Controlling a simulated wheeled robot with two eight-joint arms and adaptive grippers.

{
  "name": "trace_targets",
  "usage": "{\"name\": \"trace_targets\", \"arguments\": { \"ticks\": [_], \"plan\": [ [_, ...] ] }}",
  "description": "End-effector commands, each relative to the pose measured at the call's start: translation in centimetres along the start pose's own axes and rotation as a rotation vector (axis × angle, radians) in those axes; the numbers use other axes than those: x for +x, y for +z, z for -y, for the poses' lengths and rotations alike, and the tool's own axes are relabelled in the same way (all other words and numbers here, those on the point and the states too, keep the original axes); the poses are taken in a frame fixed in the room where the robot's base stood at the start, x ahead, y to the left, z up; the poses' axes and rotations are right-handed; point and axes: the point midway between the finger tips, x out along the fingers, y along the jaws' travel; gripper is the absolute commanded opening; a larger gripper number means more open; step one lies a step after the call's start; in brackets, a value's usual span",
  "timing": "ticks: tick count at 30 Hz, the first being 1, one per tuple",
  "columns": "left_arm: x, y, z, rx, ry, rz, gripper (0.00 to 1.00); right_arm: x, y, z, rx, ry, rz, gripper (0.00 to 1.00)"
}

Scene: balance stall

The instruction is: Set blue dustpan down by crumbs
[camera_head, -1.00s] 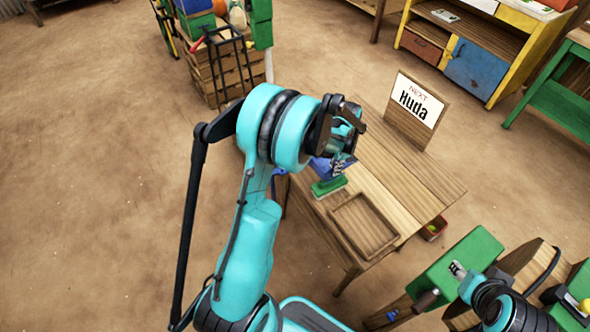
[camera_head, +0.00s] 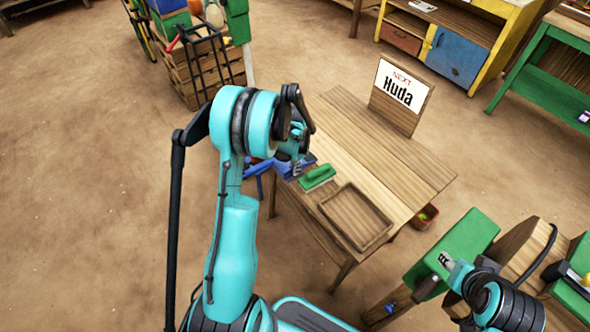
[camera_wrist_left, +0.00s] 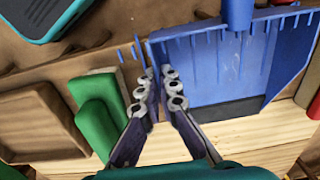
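The blue dustpan (camera_head: 283,166) is at the left end of the small wooden table, partly hidden by my left gripper (camera_head: 299,163). Its handle points left, past the table edge. In the left wrist view the dustpan (camera_wrist_left: 235,70) shows large, with its handle at the top and a dark front lip. My left gripper's fingertips (camera_wrist_left: 158,88) are close together at the pan's side edge and appear shut on it. Whether the pan touches the table is unclear. I cannot make out crumbs. My right gripper (camera_head: 446,261) is at the lower right; its finger gap is too small to judge.
A green block (camera_head: 318,177) and a shallow wooden tray (camera_head: 356,217) sit on the table (camera_head: 400,175). A "NEXT Huda" sign (camera_head: 400,92) stands at its back. A green-topped stand (camera_head: 460,243) is at right near my right arm. The table's middle is clear.

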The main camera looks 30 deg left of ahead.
Motion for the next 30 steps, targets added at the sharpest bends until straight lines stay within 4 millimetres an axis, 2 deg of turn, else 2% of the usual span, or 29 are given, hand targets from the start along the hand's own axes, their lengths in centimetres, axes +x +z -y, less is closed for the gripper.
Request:
{"name": "trace_targets", "arguments": {
  "ticks": [7, 9, 10, 20, 23, 30],
  "plan": [
    [0.4, 0.0, 0.0, 0.0, 0.0, 0.0, 0.0, 0.3, 0.2, 0.0, 0.0, 0.0, 0.0, 0.4],
    [0.2, 0.0, 0.0, 0.0, 0.0, 0.0, 0.2, 0.2, 0.1, 0.0, 0.0, 0.0, 0.0, 0.4],
    [0.2, 0.0, 0.0, 0.0, 0.0, 0.0, 0.26, 0.2, 0.1, 0.0, 0.0, 0.0, 0.0, 0.4],
    [0.0, 0.0, 0.0, 0.0, 0.0, 0.0, 0.26, 0.0, 0.0, 0.0, 0.0, 0.0, 0.0, 0.4],
    [-0.9, 0.0, 0.0, 0.0, 0.0, 0.0, 0.26, -0.4, -0.3, 0.0, 0.0, 0.0, 0.0, 0.4],
    [-6.1, 0.0, 0.0, 0.0, 0.0, 0.0, 0.26, -2.0, -1.4, 0.0, 0.0, 0.0, 0.0, 0.4]
  ]
}}
